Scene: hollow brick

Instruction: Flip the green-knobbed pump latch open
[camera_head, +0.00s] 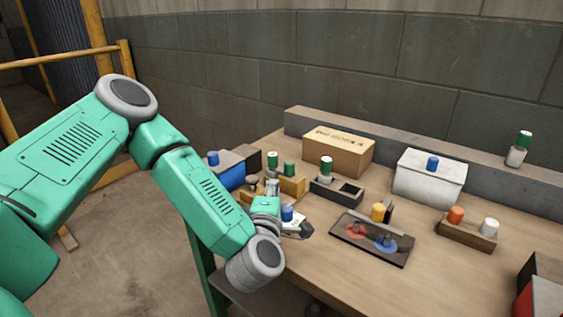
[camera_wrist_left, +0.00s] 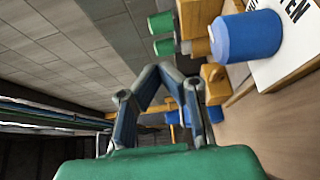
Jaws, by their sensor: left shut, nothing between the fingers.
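Several green knobs show on the table in the head view. Two stand close together at the left, one (camera_head: 272,159) beside the other (camera_head: 290,168). Another green knob (camera_head: 326,162) stands on a dark tray-like block. I cannot tell which belongs to the pump latch. My left gripper (camera_head: 303,229) is near the table's front left edge, in front of this cluster and partly hidden by my wrist. In the left wrist view its fingers (camera_wrist_left: 158,72) meet at the tips, empty. Two green knobs (camera_wrist_left: 162,23) show beyond and apart from them.
A blue knob (camera_wrist_left: 248,38) on a white lettered panel is close to the fingers. A cardboard box (camera_head: 329,150), a white box (camera_head: 428,180), a dark board (camera_head: 350,236) and a knobbed wooden block (camera_head: 466,234) occupy the table.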

